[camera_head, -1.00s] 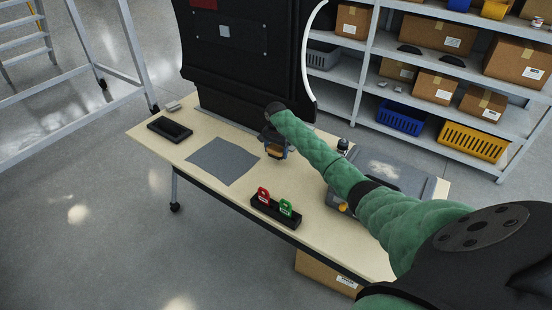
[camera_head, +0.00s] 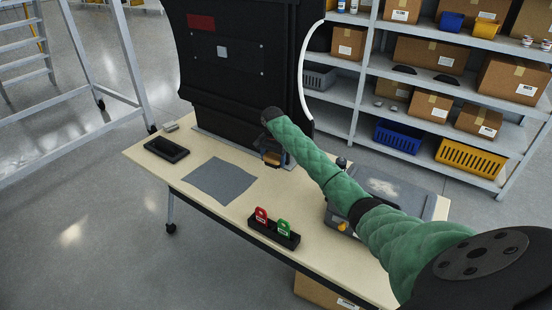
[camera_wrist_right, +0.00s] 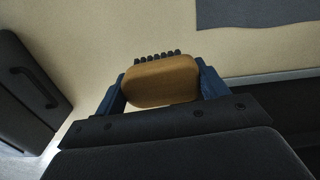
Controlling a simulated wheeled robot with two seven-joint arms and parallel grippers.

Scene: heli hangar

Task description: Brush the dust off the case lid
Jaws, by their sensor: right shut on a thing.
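The grey case (camera_head: 423,203) lies on the right part of the table, partly hidden behind my right arm. A pale dust patch (camera_head: 384,188) lies on its lid. My right gripper (camera_head: 272,158) is above the back of the table, left of the case and apart from it. It is shut on a wooden brush (camera_wrist_right: 160,82), held between blue fingers in the right wrist view. The brush's dark bristles (camera_wrist_right: 157,56) show along its far edge. My left gripper is not in view.
A grey mat (camera_head: 219,180), a black tray (camera_head: 166,149) and a black holder with red and green tags (camera_head: 273,232) lie on the table (camera_head: 215,211). A tall black panel (camera_head: 240,80) stands behind it. Shelves (camera_head: 366,100) with boxes stand at the back right.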

